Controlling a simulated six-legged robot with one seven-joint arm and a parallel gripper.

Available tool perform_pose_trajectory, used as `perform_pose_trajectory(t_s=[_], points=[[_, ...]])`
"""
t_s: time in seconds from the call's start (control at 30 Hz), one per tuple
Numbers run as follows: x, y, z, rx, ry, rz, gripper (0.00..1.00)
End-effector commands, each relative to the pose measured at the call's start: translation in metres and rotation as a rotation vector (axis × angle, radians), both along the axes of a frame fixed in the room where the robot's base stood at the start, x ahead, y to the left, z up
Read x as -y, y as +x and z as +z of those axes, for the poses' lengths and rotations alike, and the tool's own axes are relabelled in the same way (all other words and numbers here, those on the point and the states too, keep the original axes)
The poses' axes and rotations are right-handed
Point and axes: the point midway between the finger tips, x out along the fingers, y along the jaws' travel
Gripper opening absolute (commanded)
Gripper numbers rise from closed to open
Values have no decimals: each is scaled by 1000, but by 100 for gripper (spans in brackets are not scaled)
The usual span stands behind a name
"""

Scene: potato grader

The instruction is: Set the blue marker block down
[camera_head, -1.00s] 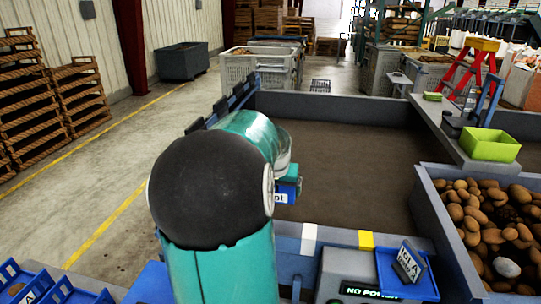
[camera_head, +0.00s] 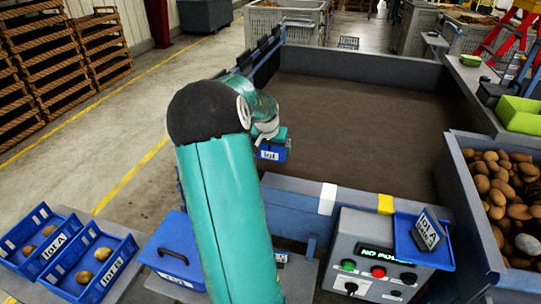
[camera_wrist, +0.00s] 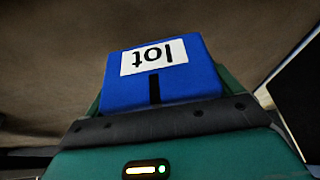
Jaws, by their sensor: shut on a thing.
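The blue marker block (camera_head: 272,152) has a white label reading "lot". It shows large in the wrist view (camera_wrist: 160,88), with the label upside down. My gripper (camera_head: 270,138) is shut on it and holds it over the near left part of the brown belt bed (camera_head: 350,115). In the wrist view, my gripper (camera_wrist: 158,108) has the block between its green fingers, which are mostly hidden. The head view does not clearly show the gap under the block.
A control box (camera_head: 385,262) with buttons and a blue tray (camera_head: 424,240) holding a "lot A" sign stands at the near right. Blue trays (camera_head: 95,268) with potatoes and a blue lidded box (camera_head: 172,250) are near left. A potato bin (camera_head: 465,180) is right. The belt is clear.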

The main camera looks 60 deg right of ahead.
Motion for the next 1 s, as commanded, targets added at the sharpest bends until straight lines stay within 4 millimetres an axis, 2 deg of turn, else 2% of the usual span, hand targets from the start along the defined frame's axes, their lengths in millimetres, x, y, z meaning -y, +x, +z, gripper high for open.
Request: perform_pose_trajectory(t_s=[0.17,0.37,0.73,0.77,0.8,1.0], points=[[6,10,-12,1,0,0,56],[6,9,-40,2,-1,-1,56],[6,10,-45,1,-1,-1,56],[6,10,-45,1,-1,-1,95],[6,10,-45,1,-1,-1,100],[6,10,-44,1,-1,-1,100]])
